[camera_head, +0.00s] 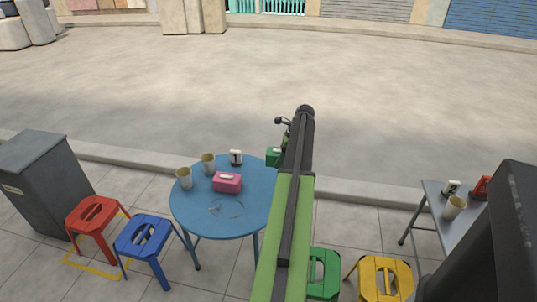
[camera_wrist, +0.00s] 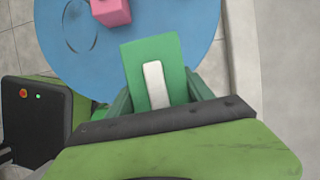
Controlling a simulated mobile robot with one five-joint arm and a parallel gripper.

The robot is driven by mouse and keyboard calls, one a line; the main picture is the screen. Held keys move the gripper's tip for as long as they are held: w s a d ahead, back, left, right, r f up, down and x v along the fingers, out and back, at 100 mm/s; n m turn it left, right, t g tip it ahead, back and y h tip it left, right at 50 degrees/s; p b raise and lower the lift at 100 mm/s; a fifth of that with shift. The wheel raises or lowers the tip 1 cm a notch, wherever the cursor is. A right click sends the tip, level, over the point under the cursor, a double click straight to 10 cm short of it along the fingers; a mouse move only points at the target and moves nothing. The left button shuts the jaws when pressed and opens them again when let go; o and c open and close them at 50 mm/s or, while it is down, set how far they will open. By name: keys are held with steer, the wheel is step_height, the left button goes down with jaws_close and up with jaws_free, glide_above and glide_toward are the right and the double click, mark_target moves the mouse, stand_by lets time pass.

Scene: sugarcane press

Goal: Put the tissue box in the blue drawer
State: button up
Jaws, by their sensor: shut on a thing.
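A green tissue box (camera_head: 274,156) with a white tissue strip on top is at the right edge of the round blue table in the head view. It also shows large in the wrist view (camera_wrist: 178,48). My gripper (camera_wrist: 158,92) is shut on this green box, with a finger on each side of it. The box appears held over or beside the table edge; I cannot tell whether it touches the table. A pink tissue box (camera_head: 227,185) with a white strip sits on the table, apart from my gripper; it shows at the top of the wrist view (camera_wrist: 112,12). No blue drawer is visible.
The blue table (camera_head: 225,222) also holds beige cups (camera_head: 184,178) and a white marked cup (camera_head: 236,157). Red (camera_head: 92,212), blue (camera_head: 143,235), green (camera_head: 325,262) and yellow (camera_head: 384,268) stools stand around. A grey cabinet (camera_head: 38,180) is left, a grey table (camera_head: 440,205) right. The road beyond is clear.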

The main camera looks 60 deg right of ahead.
steer(key=shift+s+r, duration=0.55)
steer(key=shift+s, duration=0.25)
